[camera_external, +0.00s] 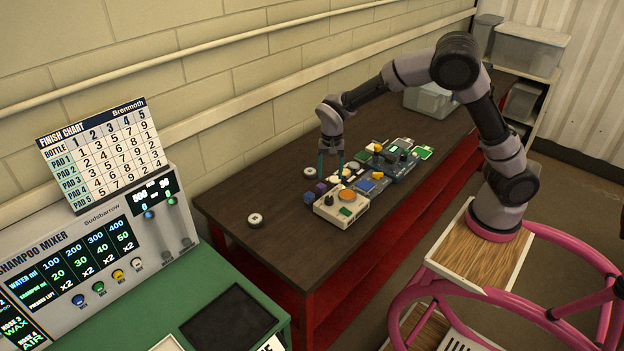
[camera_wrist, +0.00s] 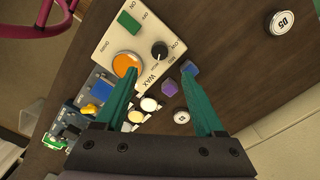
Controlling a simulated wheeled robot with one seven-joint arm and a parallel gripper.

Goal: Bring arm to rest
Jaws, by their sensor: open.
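My gripper (camera_external: 330,165) hangs from the bent arm over the far side of the dark brown table (camera_external: 262,189), with its fingers pointing down. In the wrist view its two teal fingers (camera_wrist: 165,95) are spread apart with nothing held between them. Below the fingers is a cream control box (camera_wrist: 112,45) with an orange button, a black knob and a green button. The same box shows in the external view (camera_external: 325,211) near the table's front edge. A purple block (camera_wrist: 169,88) and a blue block (camera_wrist: 190,67) lie beside it.
White round pucks stand at the left (camera_external: 255,220) and near the gripper (camera_external: 310,172). A clear bin (camera_external: 430,101) stands at the table's far end. The shampoo mixer (camera_external: 100,262) is at left. The table's left end is mostly clear.

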